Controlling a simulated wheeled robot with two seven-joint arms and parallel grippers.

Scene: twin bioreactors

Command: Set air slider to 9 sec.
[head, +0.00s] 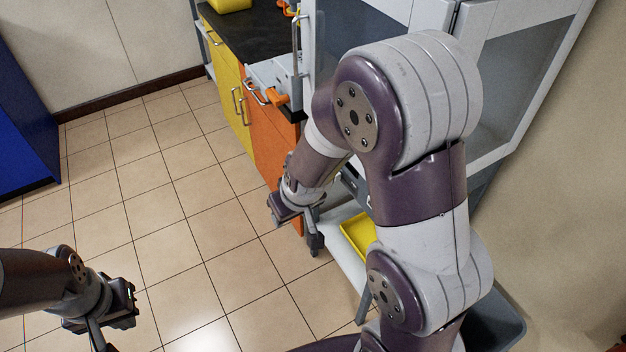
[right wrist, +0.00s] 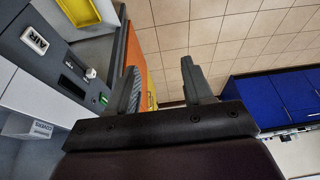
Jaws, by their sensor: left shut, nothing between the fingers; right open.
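I cannot read the slider's setting. My right gripper (right wrist: 160,68) is open and empty, its near finger just right of the panel and apart from the knob. In the head view, my right gripper is low in front of the cabinet, and the panel face is hidden. My left gripper (head: 98,338) is shut and empty at lower left, over the floor.
An orange cabinet door (head: 272,150) and a yellow one (head: 230,88) stand under a black counter (head: 258,30). A yellow tray (head: 357,234) lies low beside my right arm. A blue cabinet (head: 25,115) is at far left. The tiled floor between is clear.

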